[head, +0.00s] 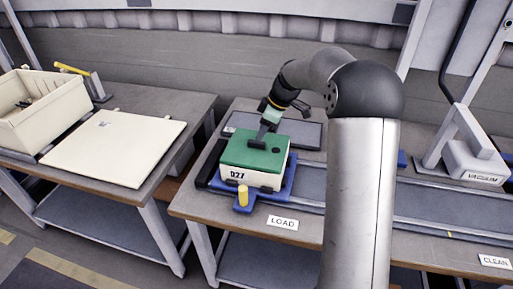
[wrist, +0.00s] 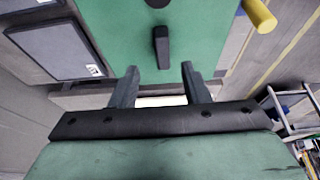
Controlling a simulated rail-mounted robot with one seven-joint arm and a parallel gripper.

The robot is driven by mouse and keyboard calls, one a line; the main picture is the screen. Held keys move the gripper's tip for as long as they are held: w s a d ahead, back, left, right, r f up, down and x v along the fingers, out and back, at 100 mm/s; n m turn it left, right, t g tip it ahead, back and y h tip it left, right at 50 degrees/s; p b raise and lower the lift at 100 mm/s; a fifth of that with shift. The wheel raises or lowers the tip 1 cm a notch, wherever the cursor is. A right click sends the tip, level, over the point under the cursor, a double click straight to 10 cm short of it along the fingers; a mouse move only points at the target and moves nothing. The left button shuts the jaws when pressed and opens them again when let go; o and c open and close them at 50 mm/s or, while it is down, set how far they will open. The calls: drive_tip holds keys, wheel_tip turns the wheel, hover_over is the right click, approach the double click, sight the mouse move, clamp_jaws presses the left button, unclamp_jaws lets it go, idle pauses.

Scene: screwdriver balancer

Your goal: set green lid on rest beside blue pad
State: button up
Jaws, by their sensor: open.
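In the wrist view the lid (wrist: 115,30) has a black upright handle (wrist: 161,47) and a dark round spot. My gripper (head: 262,133) is over the lid, close to the handle. In the wrist view my gripper (wrist: 160,68) is open and empty, with the handle lined up between the fingertips but beyond them. A flat grey panel (head: 309,133), possibly the rest, lies behind the box; it also shows in the wrist view (wrist: 58,48).
A yellow peg (head: 243,195) stands at the pad's front, near the LOAD sign (head: 283,223). A grey track (head: 430,205) runs right toward a VACUUM unit (head: 475,163). The left table holds a cream bin (head: 50,125) and a cream board (head: 115,150).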

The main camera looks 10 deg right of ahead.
sight(256, 147)
drive_tip(key=x, duration=0.1)
drive_tip(key=p+x, duration=0.1)
drive_tip(key=x, duration=0.3)
drive_tip(key=shift+s+d, duration=0.1)
drive_tip(key=shift+s, duration=0.2)
clamp_jaws()
drive_tip(key=shift+r, duration=0.15)
